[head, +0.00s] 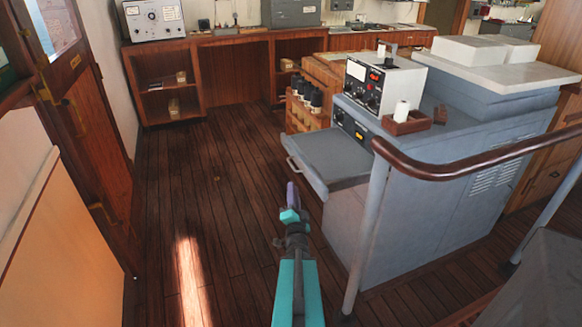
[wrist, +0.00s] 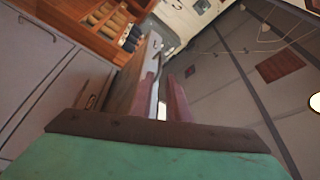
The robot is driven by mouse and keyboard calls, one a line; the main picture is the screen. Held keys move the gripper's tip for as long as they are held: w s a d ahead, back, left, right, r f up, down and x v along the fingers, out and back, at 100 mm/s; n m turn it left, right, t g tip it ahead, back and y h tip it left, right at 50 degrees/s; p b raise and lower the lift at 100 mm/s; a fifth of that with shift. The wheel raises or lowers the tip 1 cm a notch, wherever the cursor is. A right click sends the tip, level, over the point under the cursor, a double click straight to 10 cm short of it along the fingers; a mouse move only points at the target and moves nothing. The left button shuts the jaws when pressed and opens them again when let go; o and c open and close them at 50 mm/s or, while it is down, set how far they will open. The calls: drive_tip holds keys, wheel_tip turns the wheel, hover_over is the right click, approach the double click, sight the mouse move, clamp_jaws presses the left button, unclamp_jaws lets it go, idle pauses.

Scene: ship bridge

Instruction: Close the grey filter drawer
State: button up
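The grey filter drawer (head: 328,158) is pulled well out of the grey console (head: 415,215) in the head view, with its front and handle (head: 292,164) facing left. My gripper (head: 291,192) is just in front of and below the drawer's near front corner. In the wrist view, the drawer front (wrist: 147,75) shows close ahead, partly behind my fingers. I cannot tell whether a finger touches the drawer.
A brown handrail (head: 450,166) on grey posts runs along the console's near side. A radio unit (head: 385,80) stands on the console. Wooden shelves (head: 165,90) line the back, and a wooden door (head: 90,110) is at left. The plank floor (head: 200,185) left of the drawer is clear.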

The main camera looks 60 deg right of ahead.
sight(291, 164)
drive_tip(key=shift+w+d+f+b, duration=0.1)
drive_tip(key=shift+w+d+b, duration=0.1)
drive_tip(key=shift+b, duration=0.2)
drive_tip(key=shift+b+x, duration=1.85)
drive_tip(key=shift+x, duration=4.7)
clamp_jaws()
